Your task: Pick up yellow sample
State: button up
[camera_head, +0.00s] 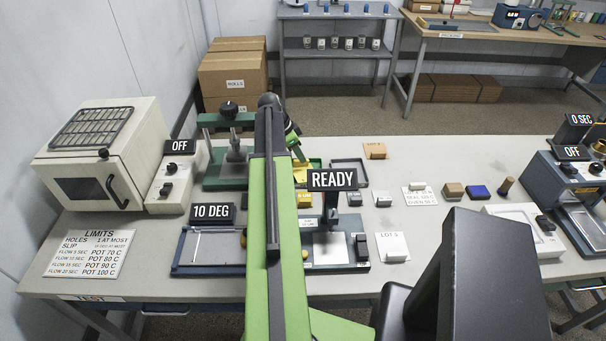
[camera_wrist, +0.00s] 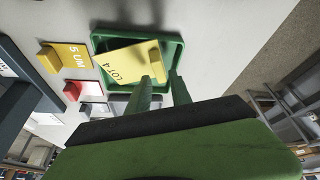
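In the wrist view a yellow sheet (camera_wrist: 128,62) marked "LOT 4", with a raised yellow tab at its right end, lies tilted in a green-rimmed tray (camera_wrist: 176,46). My gripper (camera_wrist: 161,76) is open, its two green fingers apart and empty. The fingertips point at the sheet's right end, near the tab. I cannot tell whether they touch it. In the head view my green arm reaches over the bench and hides part of this area; a bit of yellow (camera_head: 302,172) shows beside it.
In the wrist view a yellow block (camera_wrist: 49,60) on a "5 UM" card and a red block (camera_wrist: 73,90) sit left of the tray. In the head view a white oven (camera_head: 100,150) stands left, a dark empty tray (camera_head: 349,170) lies right of my arm, and several small blocks lie further right.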

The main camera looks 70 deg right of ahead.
jog(key=b+x, duration=0.1)
jog(key=x, duration=0.1)
jog(key=shift+s+f, duration=0.1)
jog(key=shift+f, duration=0.3)
jog(key=shift+r, duration=0.2)
grip_shut()
